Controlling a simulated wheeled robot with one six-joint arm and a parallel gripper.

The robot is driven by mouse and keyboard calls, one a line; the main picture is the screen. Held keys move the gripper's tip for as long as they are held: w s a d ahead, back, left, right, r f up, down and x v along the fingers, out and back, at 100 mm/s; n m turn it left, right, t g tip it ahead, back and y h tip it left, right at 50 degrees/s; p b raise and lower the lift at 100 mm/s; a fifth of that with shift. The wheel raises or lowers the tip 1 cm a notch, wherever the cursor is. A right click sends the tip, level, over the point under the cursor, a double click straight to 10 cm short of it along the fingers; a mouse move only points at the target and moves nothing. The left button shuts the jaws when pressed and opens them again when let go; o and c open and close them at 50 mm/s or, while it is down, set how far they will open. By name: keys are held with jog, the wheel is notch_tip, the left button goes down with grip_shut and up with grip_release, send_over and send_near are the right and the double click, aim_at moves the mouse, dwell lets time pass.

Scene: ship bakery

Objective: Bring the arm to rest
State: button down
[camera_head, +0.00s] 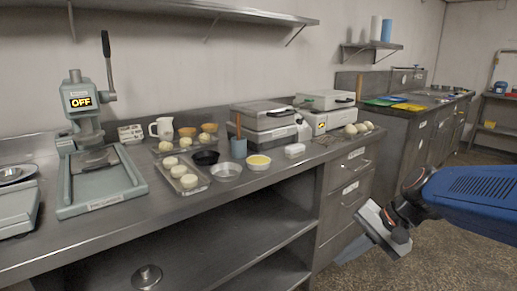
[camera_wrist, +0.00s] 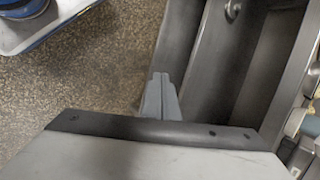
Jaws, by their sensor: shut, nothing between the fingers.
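My arm, blue with a dark wrist, comes in from the right edge of the head view. My gripper (camera_head: 350,252) hangs at its end, in front of the counter's drawers and above the floor, pointing down and to the left. In the wrist view my gripper (camera_wrist: 160,92) shows its two grey fingers together, with nothing held. Below them the pale gripper body fills the bottom of that view.
The steel counter (camera_head: 150,212) carries a press marked OFF (camera_head: 85,130), dough trays (camera_head: 182,176), bowls, two hot-plate machines (camera_head: 264,121) and several dough balls. Drawers (camera_head: 345,190) face my gripper. The speckled floor (camera_head: 440,262) is clear. A sink counter (camera_head: 415,130) stands behind.

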jog(key=s+d+n+t+h, duration=0.2)
jog(key=s+d+n+h, duration=0.4)
jog(key=s, duration=0.6)
jog(key=shift+s+d+f+n, duration=0.15)
jog(key=shift+d+f+n, duration=0.4)
jog(key=shift+n, duration=0.45)
jog(key=shift+r, duration=0.1)
